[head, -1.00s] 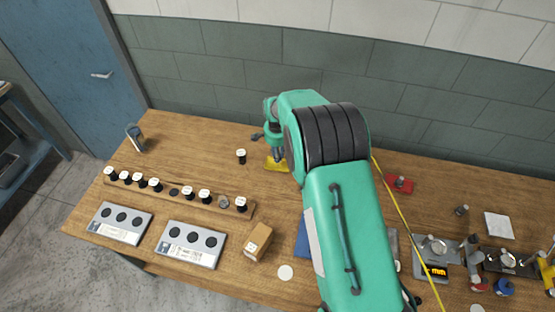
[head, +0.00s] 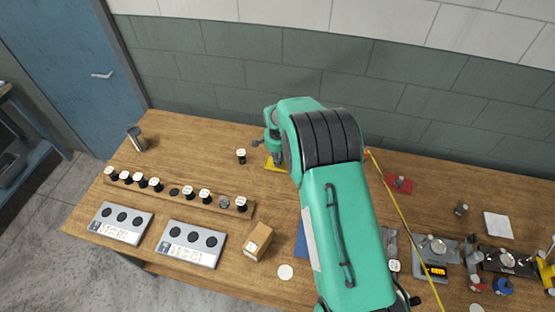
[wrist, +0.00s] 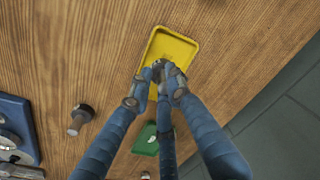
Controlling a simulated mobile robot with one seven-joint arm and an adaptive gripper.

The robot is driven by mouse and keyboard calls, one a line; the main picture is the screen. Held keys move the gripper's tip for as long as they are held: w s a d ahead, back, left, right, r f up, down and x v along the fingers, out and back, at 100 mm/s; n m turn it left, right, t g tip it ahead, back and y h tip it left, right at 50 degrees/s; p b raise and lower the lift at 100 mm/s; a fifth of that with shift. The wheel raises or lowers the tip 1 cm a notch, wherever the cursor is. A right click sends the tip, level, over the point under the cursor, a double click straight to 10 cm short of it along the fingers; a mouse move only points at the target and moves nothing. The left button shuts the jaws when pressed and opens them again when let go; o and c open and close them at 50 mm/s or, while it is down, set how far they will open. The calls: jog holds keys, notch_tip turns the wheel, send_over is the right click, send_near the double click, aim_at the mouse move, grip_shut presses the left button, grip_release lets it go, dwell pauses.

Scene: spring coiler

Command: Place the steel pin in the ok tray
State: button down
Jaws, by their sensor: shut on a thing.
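My gripper (wrist: 155,90) is shut on a small grey metal piece (wrist: 160,70), which looks like the steel pin; the fingers cover much of it. In the wrist view the fingertips overlap the near end of a yellow tray (wrist: 184,46); I cannot tell their height above it. The yellow tray (head: 270,165) also shows in the head view, partly behind my wrist. A green tray (wrist: 147,138) lies nearer the bottom of the wrist view, partly covered by the fingers. Its label is too small to read, and my arm hides it in the head view.
A dark-headed peg (wrist: 80,118) stands left of the fingers, and a blue base (wrist: 20,118) is at the left edge. A red tray (head: 400,186) lies right of my arm. A wooden rack (head: 130,183) is further left.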

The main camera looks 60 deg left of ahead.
jog(key=shift+f, duration=0.1)
jog(key=c, duration=1.6)
grip_release()
jog(key=r, duration=0.8)
jog(key=d+r, duration=0.1)
jog(key=r, duration=0.3)
jog(key=shift+s+r+b, duration=0.1)
jog(key=shift+s+b, duration=0.25)
jog(key=shift+a, duration=0.1)
